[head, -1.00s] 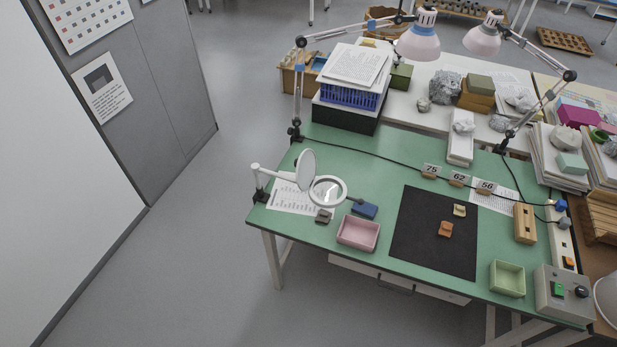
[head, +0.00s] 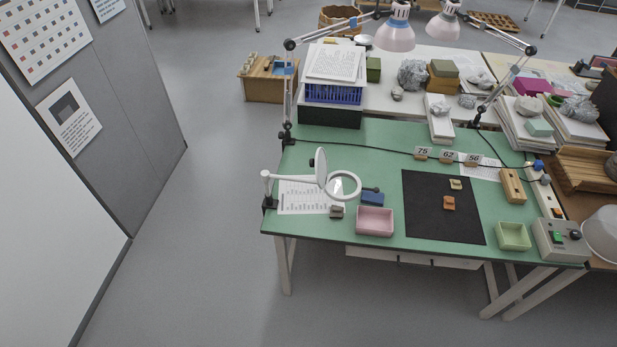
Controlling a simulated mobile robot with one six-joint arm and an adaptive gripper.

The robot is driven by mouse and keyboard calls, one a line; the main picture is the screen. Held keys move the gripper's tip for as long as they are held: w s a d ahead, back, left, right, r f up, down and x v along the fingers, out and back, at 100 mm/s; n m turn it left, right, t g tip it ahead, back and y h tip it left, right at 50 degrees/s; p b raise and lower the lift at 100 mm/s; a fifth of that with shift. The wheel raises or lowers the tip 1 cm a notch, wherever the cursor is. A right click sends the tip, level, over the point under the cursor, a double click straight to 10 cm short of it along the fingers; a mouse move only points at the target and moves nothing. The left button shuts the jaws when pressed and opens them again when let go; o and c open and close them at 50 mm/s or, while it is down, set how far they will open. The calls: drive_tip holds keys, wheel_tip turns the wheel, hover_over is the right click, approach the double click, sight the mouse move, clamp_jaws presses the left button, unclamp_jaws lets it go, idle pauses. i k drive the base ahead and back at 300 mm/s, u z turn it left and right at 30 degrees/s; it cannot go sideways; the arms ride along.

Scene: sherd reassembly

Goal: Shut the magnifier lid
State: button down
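The magnifier (head: 344,186) is a round lens in a white ring on a white arm clamped at the left edge of the green table. Its lid (head: 320,167) is a white disc standing up, roughly vertical, at the left side of the ring. The lid is open and the lens is uncovered. My gripper is not in view.
The green table (head: 390,150) bears a pink tray (head: 375,221), a blue block (head: 372,199), a black mat (head: 443,222) with two sherds and a green tray (head: 513,236). A lamp arm (head: 287,100) rises behind the magnifier. The floor (head: 215,220) left of the table is clear.

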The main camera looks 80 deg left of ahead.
sight(319, 163)
drive_tip(key=k, duration=1.65)
drive_tip(key=u, duration=1.9)
drive_tip(key=i, duration=0.95)
drive_tip(key=z, duration=0.15)
